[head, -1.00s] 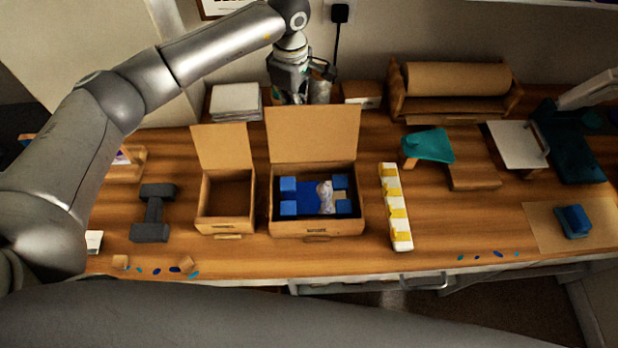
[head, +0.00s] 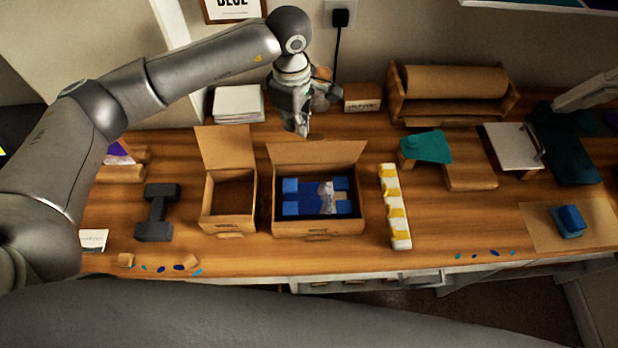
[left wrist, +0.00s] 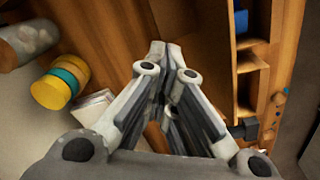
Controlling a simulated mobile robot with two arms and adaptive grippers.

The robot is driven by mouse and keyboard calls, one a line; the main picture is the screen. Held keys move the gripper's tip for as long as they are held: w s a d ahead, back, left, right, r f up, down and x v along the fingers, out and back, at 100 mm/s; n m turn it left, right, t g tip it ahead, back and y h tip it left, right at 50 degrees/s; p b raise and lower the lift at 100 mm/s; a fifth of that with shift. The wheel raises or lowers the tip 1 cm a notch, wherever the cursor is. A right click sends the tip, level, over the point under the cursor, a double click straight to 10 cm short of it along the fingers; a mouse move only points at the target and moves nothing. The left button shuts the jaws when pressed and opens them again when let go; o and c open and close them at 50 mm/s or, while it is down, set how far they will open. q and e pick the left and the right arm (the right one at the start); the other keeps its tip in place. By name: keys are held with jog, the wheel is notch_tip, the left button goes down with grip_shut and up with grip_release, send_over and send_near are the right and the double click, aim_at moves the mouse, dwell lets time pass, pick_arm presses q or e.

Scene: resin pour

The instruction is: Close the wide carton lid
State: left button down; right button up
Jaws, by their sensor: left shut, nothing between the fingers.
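Inside are blue corner blocks (head: 290,208), a blue sheet and a pale wrapped item (head: 326,196). My left gripper (head: 303,131) is shut and empty, with its tips close to the lid's top edge. I cannot tell whether they touch it. In the left wrist view the shut fingers (left wrist: 158,48) stand beside brown carton panels. My right gripper is out of view.
A narrower carton (head: 230,222) with its lid up stands just left of the wide one. A white and yellow strip (head: 396,205) lies to its right. White stacked sheets (head: 238,103) and a small box (head: 362,97) are at the back.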

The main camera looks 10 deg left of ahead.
pick_arm(q)
jog(key=shift+s+f, duration=1.1)
jog(key=shift+s, duration=0.1)
jog(key=shift+w+d+f, duration=0.1)
jog(key=shift+w+f, duration=0.05)
jog(key=shift+w, duration=0.05)
notch_tip(320, 180, up, 9)
jog(key=w+p, duration=0.1)
jog(key=p, duration=0.2)
dwell(0.3)
